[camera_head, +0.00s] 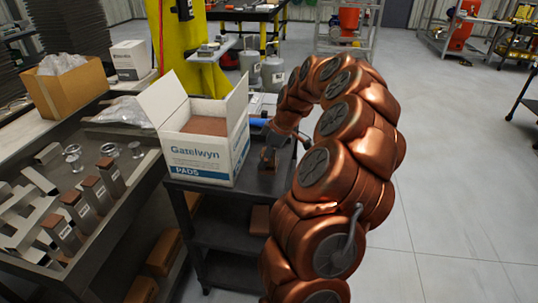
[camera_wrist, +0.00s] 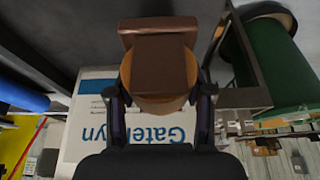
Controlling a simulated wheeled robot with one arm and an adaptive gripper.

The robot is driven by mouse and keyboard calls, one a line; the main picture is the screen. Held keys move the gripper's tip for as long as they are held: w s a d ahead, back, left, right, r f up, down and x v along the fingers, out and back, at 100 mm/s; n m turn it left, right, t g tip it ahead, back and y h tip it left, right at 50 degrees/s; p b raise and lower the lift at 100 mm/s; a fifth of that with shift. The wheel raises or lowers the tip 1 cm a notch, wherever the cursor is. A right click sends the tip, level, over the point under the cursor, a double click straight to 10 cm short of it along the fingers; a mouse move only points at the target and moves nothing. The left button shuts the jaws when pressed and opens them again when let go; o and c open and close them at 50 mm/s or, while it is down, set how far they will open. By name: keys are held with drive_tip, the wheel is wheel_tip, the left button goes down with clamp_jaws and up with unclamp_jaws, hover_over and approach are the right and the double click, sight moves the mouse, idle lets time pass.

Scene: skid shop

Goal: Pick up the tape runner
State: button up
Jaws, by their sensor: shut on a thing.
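The tape runner (camera_wrist: 158,62) looks like the brown blocky piece with a round tan part in the wrist view. It sits between the two fingers of my gripper (camera_wrist: 160,96), which is shut on it at the round part. In the head view my gripper (camera_head: 272,146) is low over the dark cart top, right of the white carton, with the brown tape runner (camera_head: 267,160) under it. My arm and gripper hide part of it. I cannot tell whether it still touches the cart.
The open white Gatelwyn carton (camera_head: 205,150) stands close on the left of the cart (camera_head: 222,205). A blue cylinder (camera_head: 258,122) lies behind my gripper. A workbench (camera_head: 112,232) with metal parts is at left.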

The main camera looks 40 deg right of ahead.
drive_tip(key=s+a+r+b, duration=0.1)
drive_tip(key=s+a, duration=0.3)
drive_tip(key=a, duration=0.6)
drive_tip(key=shift+s+a+b, duration=0.2)
drive_tip(key=shift+a+b, duration=0.1)
drive_tip(key=shift+b, duration=0.45)
